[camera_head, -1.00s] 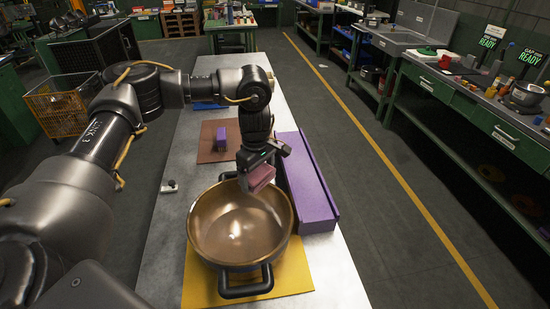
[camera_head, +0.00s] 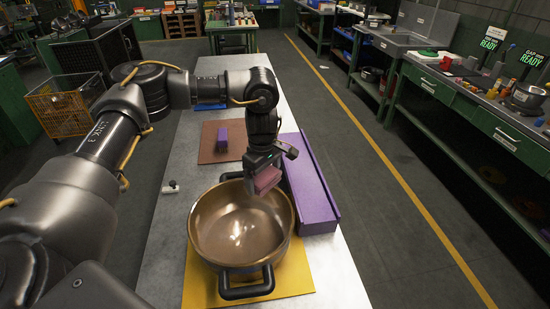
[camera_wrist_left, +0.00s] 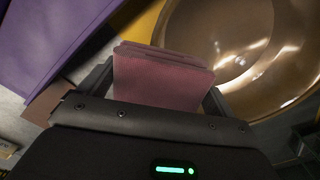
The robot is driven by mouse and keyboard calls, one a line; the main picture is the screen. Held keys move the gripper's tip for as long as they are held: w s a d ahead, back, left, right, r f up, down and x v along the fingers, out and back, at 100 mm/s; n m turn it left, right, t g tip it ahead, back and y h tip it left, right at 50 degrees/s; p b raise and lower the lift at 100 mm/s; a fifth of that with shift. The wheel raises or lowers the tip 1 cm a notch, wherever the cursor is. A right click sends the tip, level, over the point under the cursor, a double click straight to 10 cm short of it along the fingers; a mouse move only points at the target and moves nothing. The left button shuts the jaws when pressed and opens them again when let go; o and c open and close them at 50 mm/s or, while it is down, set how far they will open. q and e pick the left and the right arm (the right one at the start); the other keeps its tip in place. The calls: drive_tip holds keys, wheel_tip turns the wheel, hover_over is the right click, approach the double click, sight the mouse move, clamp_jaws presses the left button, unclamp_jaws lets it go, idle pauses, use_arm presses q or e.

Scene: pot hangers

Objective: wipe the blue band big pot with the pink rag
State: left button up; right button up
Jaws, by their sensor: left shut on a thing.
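The big pot (camera_head: 238,231) stands on a yellow mat (camera_head: 295,270) on the metal table; its inside is bronze-coloured with dark handles. A little blue shows low on its front side, by the front handle. My left gripper (camera_head: 265,176) is shut on the pink rag (camera_head: 268,181), over the pot's far right rim. In the left wrist view the folded rag (camera_wrist_left: 160,80) sits between the fingers, with the pot (camera_wrist_left: 265,50) behind it. I cannot tell whether the rag touches the pot. My right gripper is not in view.
A long purple box (camera_head: 310,190) lies right of the pot. A brown mat (camera_head: 208,150) with a small purple block (camera_head: 222,137) lies farther back. A small black-and-white item (camera_head: 171,187) lies near the table's left edge.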

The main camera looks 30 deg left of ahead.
sight(276, 189)
use_arm(q)
drive_tip(key=shift+s+a, duration=0.2)
drive_tip(key=shift+a, duration=2.55)
drive_tip(key=shift+w+d+p, duration=0.2)
drive_tip(key=shift+d+p, duration=0.45)
drive_tip(key=shift+d, duration=1.7)
drive_tip(key=shift+w+d+p, duration=0.15)
drive_tip(key=shift+d+p, duration=0.5)
drive_tip(key=shift+d, duration=1.7)
drive_tip(key=shift+s+a, duration=0.2)
drive_tip(key=shift+a, duration=2.15)
drive_tip(key=shift+s+a, duration=0.15)
drive_tip(key=shift+a, duration=2.2)
wheel_tip(276, 189, up, 4)
drive_tip(key=p, duration=0.3)
drive_tip(key=shift+d+r+p, duration=0.1)
drive_tip(key=shift+r+p, duration=0.05)
drive_tip(key=shift+p, duration=0.2)
drive_tip(key=shift+r+p, duration=1.9)
wheel_tip(276, 189, up, 6)
drive_tip(key=p, duration=0.6)
